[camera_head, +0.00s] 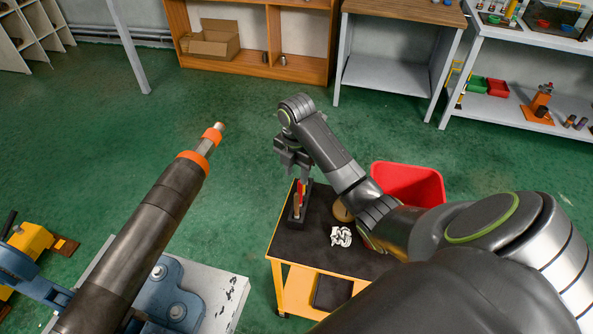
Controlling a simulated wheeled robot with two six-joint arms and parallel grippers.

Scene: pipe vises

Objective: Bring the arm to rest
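My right arm reaches in from the lower right. Its gripper (300,176) points down above the dark tool holder (294,222) at the left end of the yellow cart (281,250). Red and tan handles (297,199) stand in the holder just below the fingers. The fingers are small and dark here, so I cannot tell whether they are open, or touch a handle. My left gripper is not in view. A dark pipe (133,245) with orange bands and a metal tip slants up at the left, above a blue vise (172,300).
A crumpled white cloth (341,236) and a round tan item (342,211) lie on the cart. A red bin (408,181) stands behind it. Shelves (262,66) and a workbench (388,75) line the back. Green floor (200,108) is open between.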

